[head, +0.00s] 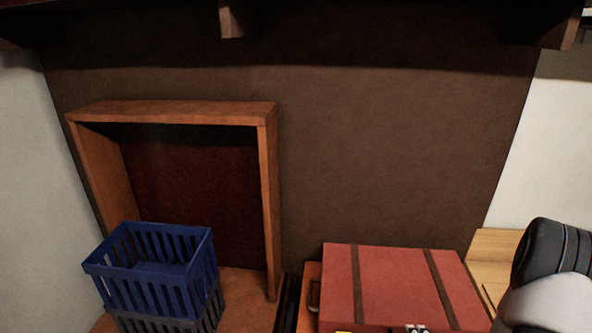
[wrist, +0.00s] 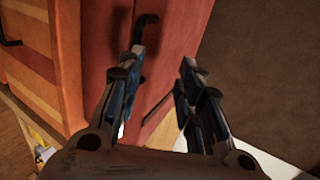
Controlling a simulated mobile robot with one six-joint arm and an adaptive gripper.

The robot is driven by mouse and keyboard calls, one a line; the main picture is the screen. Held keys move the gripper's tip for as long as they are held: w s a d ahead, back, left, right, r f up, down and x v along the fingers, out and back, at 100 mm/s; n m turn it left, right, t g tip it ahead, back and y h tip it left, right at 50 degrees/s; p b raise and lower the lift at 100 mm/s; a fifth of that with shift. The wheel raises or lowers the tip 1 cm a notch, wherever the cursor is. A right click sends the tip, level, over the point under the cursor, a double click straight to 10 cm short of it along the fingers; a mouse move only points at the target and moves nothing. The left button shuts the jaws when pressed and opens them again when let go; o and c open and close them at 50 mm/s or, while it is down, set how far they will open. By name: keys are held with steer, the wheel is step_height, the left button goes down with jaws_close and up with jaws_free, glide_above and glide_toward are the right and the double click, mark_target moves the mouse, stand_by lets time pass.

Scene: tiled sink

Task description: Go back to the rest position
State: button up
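My gripper (wrist: 160,75) shows in the wrist view with its two dark fingers apart and nothing held between them. Behind the fingers is a red surface with a dark handle (wrist: 145,22), which looks like the side of a case. The left finger overlaps this surface in the picture; I cannot tell whether it touches. In the head view, a grey and black part of my arm stands at the lower right edge, and my fingers are not visible there.
A red case (head: 395,285) with dark straps lies at the lower middle right. A blue slatted crate (head: 155,280) sits on a grey one by an open wooden frame (head: 175,114). A striped case (wrist: 35,60) is at the wrist view's left. Dark wall (head: 400,150) stands behind.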

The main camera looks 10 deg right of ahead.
steer(key=a+r+n+g+b, duration=0.2)
steer(key=a+r+n+g, duration=0.35)
steer(key=r+n, duration=0.7)
steer(key=s+a+r+n+g+y+b, duration=0.1)
steer(key=s+a+r+n, duration=0.3)
steer(key=s+a, duration=0.3)
steer(key=s+a+r+n+g+y+b, duration=0.1)
steer(key=s+a+r+n, duration=0.3)
steer(key=s+a, duration=0.4)
steer(key=shift+s+r, duration=0.65)
steer(key=shift+s, duration=0.55)
steer(key=shift+a, duration=0.15)
steer(key=shift+c, duration=0.5)
